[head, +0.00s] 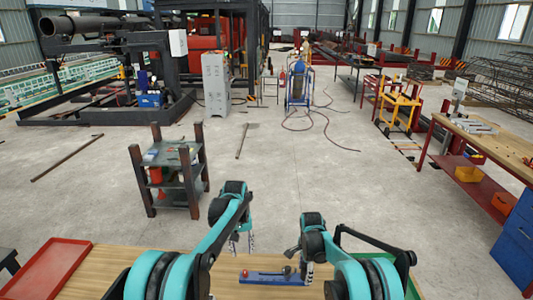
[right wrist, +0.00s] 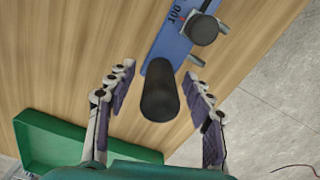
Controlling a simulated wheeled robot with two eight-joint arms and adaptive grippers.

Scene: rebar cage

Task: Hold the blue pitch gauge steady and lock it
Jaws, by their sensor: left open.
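The blue pitch gauge (head: 262,279) lies on the wooden table in the head view, in front of my two arms. In the right wrist view its blue bar (right wrist: 172,42) shows a "100" mark, a black round knob (right wrist: 204,29) and a black cylindrical handle (right wrist: 159,95). My right gripper (right wrist: 158,74) is open, with its fingers on either side of the handle and gaps showing on both sides. My left gripper (head: 243,243) is open and empty, beyond the gauge and up to its left, near the table's far edge.
A red tray (head: 57,268) lies at the table's left. A green tray (right wrist: 85,145) lies near my right gripper, partly hidden by my arm in the head view. A dark shelf cart (head: 177,169) stands beyond the table. The tabletop left of the gauge is mostly clear.

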